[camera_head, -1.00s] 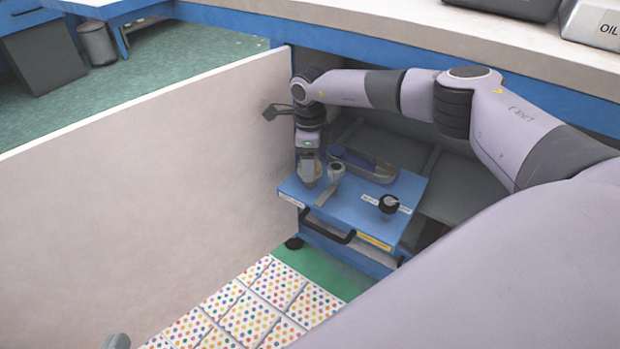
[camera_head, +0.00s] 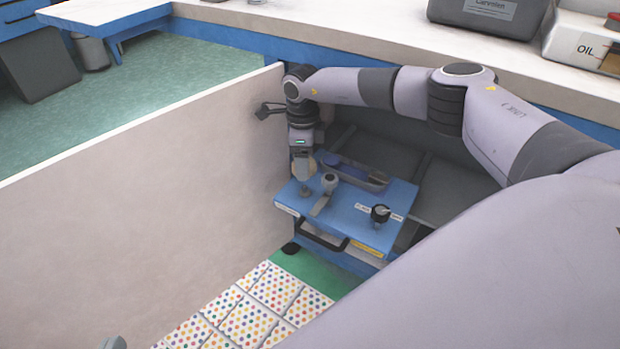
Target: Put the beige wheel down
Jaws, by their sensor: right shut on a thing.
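The beige wheel (camera_head: 311,164) shows as a small pale disc at my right gripper, above the back left part of a blue cart top (camera_head: 352,212). My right gripper (camera_head: 304,172) points down from the arm that comes in from the right, and it is shut on the wheel. The wheel is partly hidden by the gripper. I cannot tell whether it touches the cart top. Only a small grey piece, perhaps of my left gripper (camera_head: 115,342), shows at the bottom left edge, and its jaws are not clear.
A grey-handled tool (camera_head: 329,182), a black knob (camera_head: 380,213) and a tray (camera_head: 355,174) are on the cart top. A pale panel (camera_head: 150,190) stands close on the left. A workbench (camera_head: 400,40) runs behind, with an oil box (camera_head: 585,45). Dotted tiles (camera_head: 245,310) lie below.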

